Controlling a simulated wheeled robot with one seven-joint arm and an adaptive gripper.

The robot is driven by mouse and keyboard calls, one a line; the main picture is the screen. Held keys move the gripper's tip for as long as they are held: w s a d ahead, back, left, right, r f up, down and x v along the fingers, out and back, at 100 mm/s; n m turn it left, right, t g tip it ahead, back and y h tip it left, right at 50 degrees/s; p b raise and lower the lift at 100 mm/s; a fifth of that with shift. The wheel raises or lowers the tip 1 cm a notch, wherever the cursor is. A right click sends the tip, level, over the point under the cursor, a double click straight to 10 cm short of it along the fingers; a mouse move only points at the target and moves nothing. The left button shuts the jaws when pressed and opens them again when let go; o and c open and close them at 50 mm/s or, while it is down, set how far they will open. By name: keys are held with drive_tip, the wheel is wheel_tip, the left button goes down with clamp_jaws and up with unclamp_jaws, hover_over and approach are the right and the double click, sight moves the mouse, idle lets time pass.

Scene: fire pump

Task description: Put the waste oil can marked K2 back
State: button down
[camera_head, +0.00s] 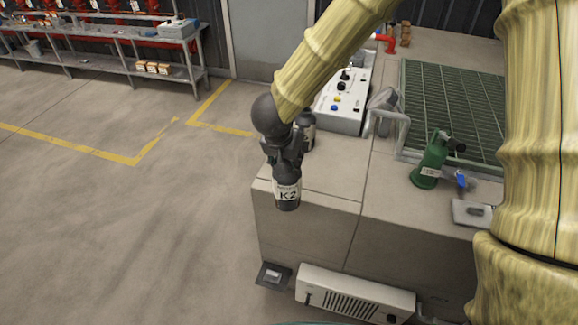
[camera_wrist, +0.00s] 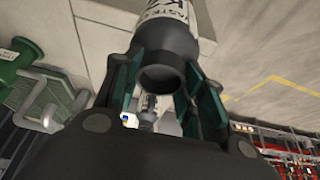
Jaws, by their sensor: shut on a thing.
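A dark can with a white label reading K2 (camera_head: 287,194) hangs upright below my gripper (camera_head: 286,160) in the head view. My gripper is shut on the upper part of the can. The can appears in front of the near left corner of the block-like counter (camera_head: 320,185); I cannot tell whether it touches the top. In the wrist view the can's dark neck (camera_wrist: 163,75) lies between the two fingers, with part of its label showing above. A second dark can (camera_head: 306,130) stands on the counter just behind my gripper, partly hidden.
A vented white unit (camera_head: 355,295) sits below the front. Open floor lies left.

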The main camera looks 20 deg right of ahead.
drive_tip(key=shift+w+r, duration=0.25)
drive_tip(key=shift+w, duration=0.05)
drive_tip(key=w+d+f+p, duration=0.2)
drive_tip(key=w+d+p, duration=0.1)
drive_tip(key=w, duration=0.4)
drive_tip(key=w+d+f+p, duration=0.3)
drive_tip(key=w, duration=0.4)
drive_tip(key=shift+w, duration=0.15)
drive_tip(key=shift+f, duration=0.1)
drive_tip(key=c, duration=0.9)
unclamp_jaws()
drive_tip(key=shift+o, duration=0.2)
